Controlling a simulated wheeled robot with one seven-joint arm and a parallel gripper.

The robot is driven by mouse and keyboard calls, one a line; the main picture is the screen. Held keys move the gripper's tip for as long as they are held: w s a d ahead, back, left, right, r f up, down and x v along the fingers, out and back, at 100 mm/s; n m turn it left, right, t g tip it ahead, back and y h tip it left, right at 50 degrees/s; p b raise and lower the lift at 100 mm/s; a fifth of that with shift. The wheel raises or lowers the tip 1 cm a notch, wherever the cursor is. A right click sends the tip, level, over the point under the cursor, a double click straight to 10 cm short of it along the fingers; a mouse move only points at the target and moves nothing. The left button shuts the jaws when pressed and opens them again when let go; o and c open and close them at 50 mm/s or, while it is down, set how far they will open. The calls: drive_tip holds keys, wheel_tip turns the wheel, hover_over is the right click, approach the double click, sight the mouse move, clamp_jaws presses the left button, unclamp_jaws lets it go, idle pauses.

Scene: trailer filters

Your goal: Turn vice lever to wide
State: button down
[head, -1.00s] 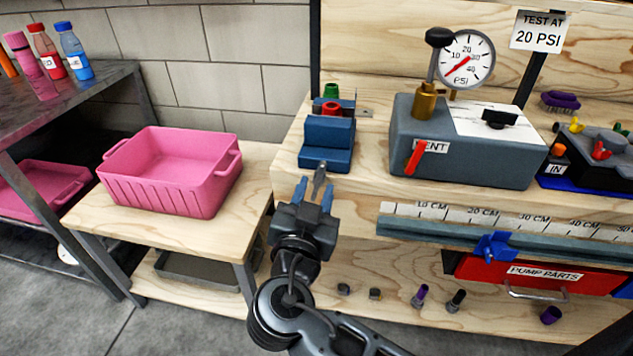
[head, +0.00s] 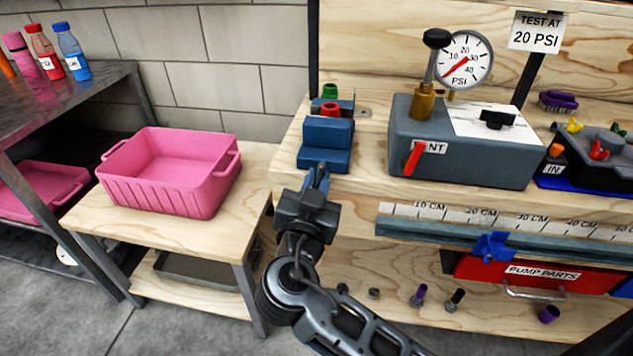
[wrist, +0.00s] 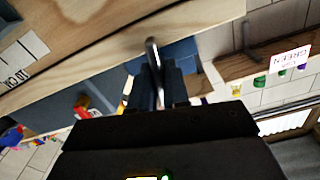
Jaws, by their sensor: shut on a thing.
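The blue vice (head: 327,140) stands at the left front edge of the wooden workbench, with a red and a green piece behind its front block. Its metal lever shows in the wrist view (wrist: 153,57) as a grey bar between my fingers. My gripper (head: 319,180) is at the front of the vice, just below its front face, and is shut on the lever. In the wrist view my fingers (wrist: 158,88) lie on both sides of the bar. In the head view the lever is mostly hidden by my fingers.
A pink bin (head: 170,170) sits on a low wooden table (head: 215,228) to the left. The grey pump test box (head: 465,150) with its gauge stands to the right on the bench. A ruler rail with a blue slider (head: 492,246) runs along the bench front.

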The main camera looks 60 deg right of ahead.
idle(0.4)
drive_tip(key=n+p, duration=0.1)
drive_tip(key=n, duration=0.4)
drive_tip(key=shift+r+n+p, duration=0.1)
drive_tip(key=shift+n+p, duration=0.2)
drive_tip(key=shift+n, duration=0.1)
drive_tip(key=n+p, duration=0.3)
drive_tip(key=n, duration=0.3)
drive_tip(key=shift+r+p, duration=0.1)
drive_tip(key=shift+p, duration=0.2)
drive_tip(key=n+p, duration=0.3)
drive_tip(key=n, duration=0.1)
drive_tip(key=shift+n, duration=0.4)
drive_tip(key=shift+n+p, duration=1.55)
drive_tip(key=shift+n, duration=0.25)
drive_tip(key=shift+f, duration=0.2)
drive_tip(key=c, duration=1.2)
unclamp_jaws()
